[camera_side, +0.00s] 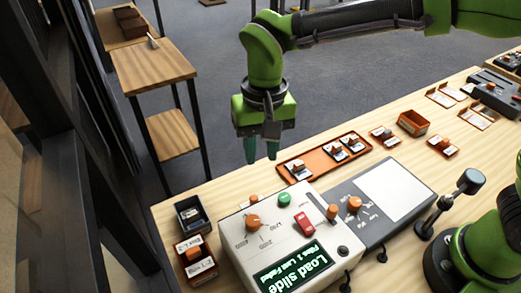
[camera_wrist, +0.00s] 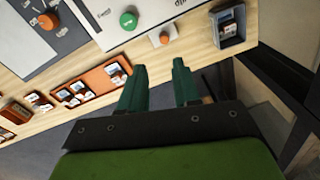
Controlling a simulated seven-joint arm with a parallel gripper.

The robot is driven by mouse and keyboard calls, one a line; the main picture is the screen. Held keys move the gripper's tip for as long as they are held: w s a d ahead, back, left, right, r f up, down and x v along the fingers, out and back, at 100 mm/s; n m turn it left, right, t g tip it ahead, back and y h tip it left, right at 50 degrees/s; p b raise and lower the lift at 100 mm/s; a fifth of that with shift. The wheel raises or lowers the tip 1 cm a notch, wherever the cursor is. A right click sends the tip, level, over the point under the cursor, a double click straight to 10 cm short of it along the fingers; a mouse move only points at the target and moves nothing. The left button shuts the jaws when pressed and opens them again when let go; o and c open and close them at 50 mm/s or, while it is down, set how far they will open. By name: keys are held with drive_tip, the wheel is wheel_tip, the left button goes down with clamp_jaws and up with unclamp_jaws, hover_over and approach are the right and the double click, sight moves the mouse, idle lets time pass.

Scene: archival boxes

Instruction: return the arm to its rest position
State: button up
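My gripper (camera_side: 262,151) hangs from my green arm, pointing down, above the far edge of the wooden table, left of the orange tray. In the wrist view its two teal fingers (camera_wrist: 160,80) stand apart with nothing between them. The gripper is open and empty. It is clear of the tray and the devices in the side view.
Below are an orange tray (camera_side: 318,174) with small cards, a white device (camera_side: 245,213) reading "Load slide", a grey panel (camera_side: 342,197), a dark bin (camera_side: 190,213) and orange boxes (camera_side: 412,122). A lamp-like post (camera_side: 455,195) stands near my base. A wooden shelf (camera_side: 150,65) stands behind.

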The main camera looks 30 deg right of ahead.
drive_tip(key=s+d+r+t, duration=0.2)
drive_tip(key=s+d, duration=0.2)
drive_tip(key=d, duration=0.4)
drive_tip(key=s+d+r+t+y, duration=0.1)
drive_tip(key=s+d, duration=0.3)
drive_tip(key=d, duration=0.4)
drive_tip(key=s+d+r+m+t, duration=0.1)
drive_tip(key=s+d+r+t, duration=0.3)
drive_tip(key=d, duration=0.4)
drive_tip(key=shift+d+y, duration=0.15)
drive_tip(key=shift+y, duration=0.15)
